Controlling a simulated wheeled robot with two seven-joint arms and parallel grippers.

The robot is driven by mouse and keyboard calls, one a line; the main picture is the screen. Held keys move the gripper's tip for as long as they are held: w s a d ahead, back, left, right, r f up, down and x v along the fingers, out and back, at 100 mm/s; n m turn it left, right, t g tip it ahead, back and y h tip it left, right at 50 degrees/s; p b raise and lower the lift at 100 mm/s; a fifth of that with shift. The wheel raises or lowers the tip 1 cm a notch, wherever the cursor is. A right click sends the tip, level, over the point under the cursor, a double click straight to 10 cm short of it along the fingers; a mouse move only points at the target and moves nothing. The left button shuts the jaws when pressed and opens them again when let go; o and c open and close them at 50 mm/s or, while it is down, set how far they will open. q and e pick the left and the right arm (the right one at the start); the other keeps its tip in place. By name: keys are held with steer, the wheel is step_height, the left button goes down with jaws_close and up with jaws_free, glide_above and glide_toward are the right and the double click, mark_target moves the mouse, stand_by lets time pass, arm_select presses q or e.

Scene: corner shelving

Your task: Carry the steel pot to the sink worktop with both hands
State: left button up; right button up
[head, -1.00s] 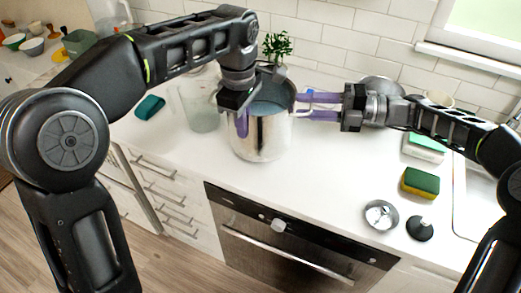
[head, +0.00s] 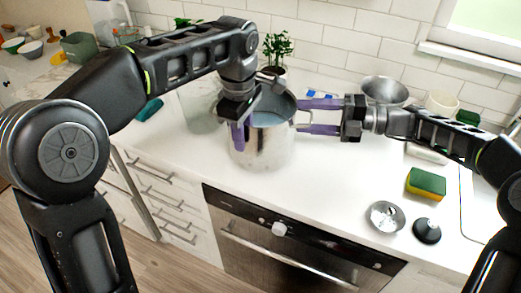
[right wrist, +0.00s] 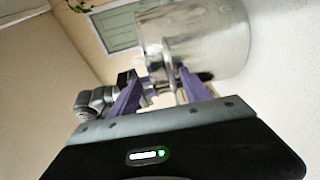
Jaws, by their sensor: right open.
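The steel pot (head: 262,150) stands upright on the white worktop, above the oven. It also shows in the right wrist view (right wrist: 222,40). My left gripper (head: 239,134) is at the pot's left side, pointing down with its purple fingers against or close to the wall. The left handle and what lies between those fingers are hidden. My right gripper (head: 300,116) comes level from the right, its purple fingers apart at the pot's right side. In the right wrist view, the pot's handle (right wrist: 168,62) lies between the open fingers (right wrist: 163,82).
A green and yellow sponge (head: 426,182), a small steel lid (head: 385,216) and a black-knobbed item (head: 427,231) lie on the right. A metal bowl (head: 384,90) and potted plant (head: 277,48) stand behind. A glass jug (head: 200,105) is left of the pot. The worktop's front middle is clear.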

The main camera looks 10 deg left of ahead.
steer(key=d+r, duration=0.1)
steer(key=d, duration=1.1)
steer(key=shift+w, duration=0.15)
stand_by(0.3)
